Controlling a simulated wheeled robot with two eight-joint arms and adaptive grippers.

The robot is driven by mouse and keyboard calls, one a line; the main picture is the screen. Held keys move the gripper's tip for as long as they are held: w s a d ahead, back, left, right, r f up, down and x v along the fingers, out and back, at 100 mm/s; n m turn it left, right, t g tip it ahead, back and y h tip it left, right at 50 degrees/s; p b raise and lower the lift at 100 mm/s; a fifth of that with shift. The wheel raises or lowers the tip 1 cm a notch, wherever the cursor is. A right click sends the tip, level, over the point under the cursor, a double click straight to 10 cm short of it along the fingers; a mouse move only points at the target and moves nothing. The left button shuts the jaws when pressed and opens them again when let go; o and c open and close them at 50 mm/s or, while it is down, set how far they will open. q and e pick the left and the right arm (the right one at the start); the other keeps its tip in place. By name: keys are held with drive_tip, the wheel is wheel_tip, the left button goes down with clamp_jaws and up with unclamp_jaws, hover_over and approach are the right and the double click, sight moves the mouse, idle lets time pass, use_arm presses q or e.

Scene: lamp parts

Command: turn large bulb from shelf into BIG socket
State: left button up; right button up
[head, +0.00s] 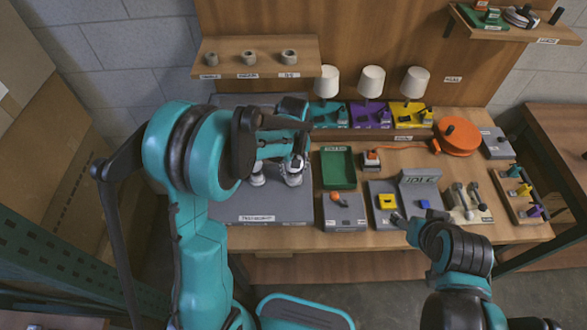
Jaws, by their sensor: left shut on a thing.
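My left gripper (296,163) is over the grey mat (225,205). It is shut on a white rounded thing, apparently the large bulb (292,178), directly beneath its fingers. The gripper hides the top of the bulb, and I cannot make out the BIG socket or whether the bulb touches it. Another small white part (258,179) stands on the mat just left of it. The shelf (230,64) at the upper left carries several grey ring holders, with no bulb visible in them. My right gripper (402,219) is low beside the grey blocks; its finger opening is unclear.
Three white-shaded lamps (372,82) stand behind teal, purple and yellow trays (370,115). A green bin (338,168), a grey box with an orange button (343,211) and a grey stand (420,186) fill the middle. An orange cable reel (458,137) is at the right.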

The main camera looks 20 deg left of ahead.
use_arm(q)
drive_tip(key=m, duration=0.2)
drive_tip(key=shift+f+m, duration=0.1)
drive_tip(key=shift+m, duration=0.2)
drive_tip(key=m+b, duration=0.1)
drive_tip(key=m, duration=0.2)
drive_tip(key=shift+m, duration=0.7)
drive_tip(key=m, duration=0.5)
drive_tip(key=shift+b, duration=0.4)
drive_tip(key=o, duration=1.1)
drive_tip(key=shift+c, duration=0.2)
